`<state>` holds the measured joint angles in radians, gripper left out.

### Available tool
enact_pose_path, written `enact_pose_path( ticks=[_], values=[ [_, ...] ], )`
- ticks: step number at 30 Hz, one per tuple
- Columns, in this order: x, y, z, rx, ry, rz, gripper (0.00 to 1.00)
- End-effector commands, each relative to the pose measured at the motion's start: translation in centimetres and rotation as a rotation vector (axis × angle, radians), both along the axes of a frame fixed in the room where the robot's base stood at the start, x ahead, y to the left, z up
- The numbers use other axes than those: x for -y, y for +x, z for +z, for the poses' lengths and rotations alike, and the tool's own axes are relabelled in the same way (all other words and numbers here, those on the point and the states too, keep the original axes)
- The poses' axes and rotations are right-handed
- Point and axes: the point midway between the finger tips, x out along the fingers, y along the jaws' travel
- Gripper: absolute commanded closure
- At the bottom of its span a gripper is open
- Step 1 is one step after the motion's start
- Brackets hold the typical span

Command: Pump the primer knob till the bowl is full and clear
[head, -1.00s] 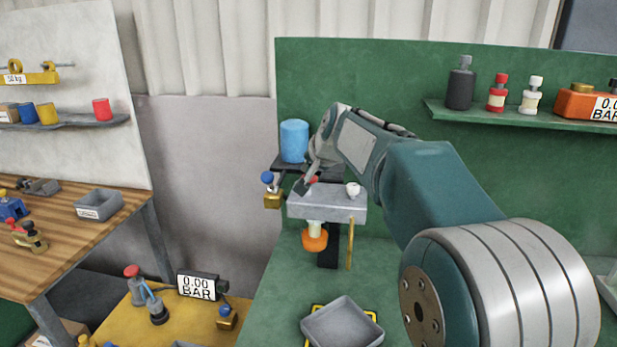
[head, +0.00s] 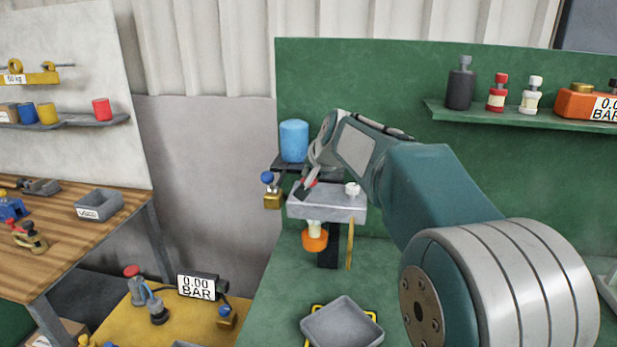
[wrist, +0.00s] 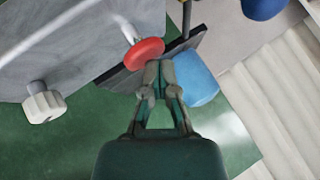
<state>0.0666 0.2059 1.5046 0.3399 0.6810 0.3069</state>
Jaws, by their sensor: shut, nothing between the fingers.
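The red knob (wrist: 144,53), apparently the primer knob, sits on the grey filter head (head: 335,208). In the head view only a sliver of the red knob (head: 311,183) shows beside my gripper (head: 301,192). My gripper is shut and empty. In the wrist view my gripper's fingertips (wrist: 160,68) are at the red knob's edge; I cannot tell whether they touch it. A white knob (head: 352,189) stands on the right of the head. Below hangs a pale bowl (head: 314,229) with an orange base (head: 314,241); its fill is too small to tell.
A blue cylinder (head: 294,141) stands on a dark shelf behind the head. A brass valve with a blue knob (head: 270,190) is at its left. A grey tray (head: 343,325) lies below. A shelf with bottles (head: 497,93) is at the right.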

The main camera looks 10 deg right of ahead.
Motion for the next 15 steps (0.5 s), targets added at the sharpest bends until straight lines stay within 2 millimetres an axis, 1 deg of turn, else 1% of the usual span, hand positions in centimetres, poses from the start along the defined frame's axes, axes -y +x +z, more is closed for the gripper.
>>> enact_pose_path(
  ticks=[15],
  values=[
    [-0.03,-0.03,-0.72,-0.005,0.001,0.000,1.00]
  ],
)
